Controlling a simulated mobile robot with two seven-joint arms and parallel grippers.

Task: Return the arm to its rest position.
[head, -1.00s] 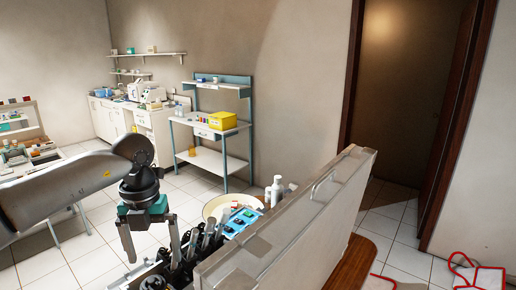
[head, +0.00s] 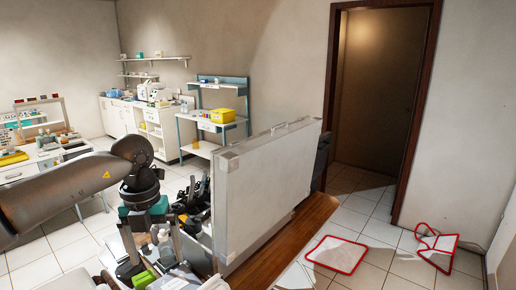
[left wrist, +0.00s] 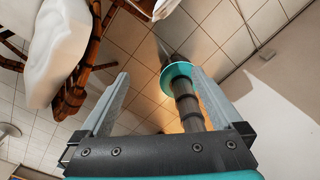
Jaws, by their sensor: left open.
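My left arm comes in from the left in the head view. Its gripper (head: 154,252) points down in front of the open case, with its two grey fingers apart. In the left wrist view the left gripper (left wrist: 158,76) is open. A dark ribbed rod with a teal disc (left wrist: 177,72) shows close to its right finger; I cannot tell whether they touch. The open case's raised lid (head: 268,185) stands right of the gripper. Dark instruments (head: 192,200) lie behind the gripper, partly hidden by it. My right gripper is not seen.
A wooden surface (head: 285,245) lies along the lid's right side. A white table (head: 25,170) with supplies is at left. Red-edged items (head: 337,254) lie on the tiled floor at right.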

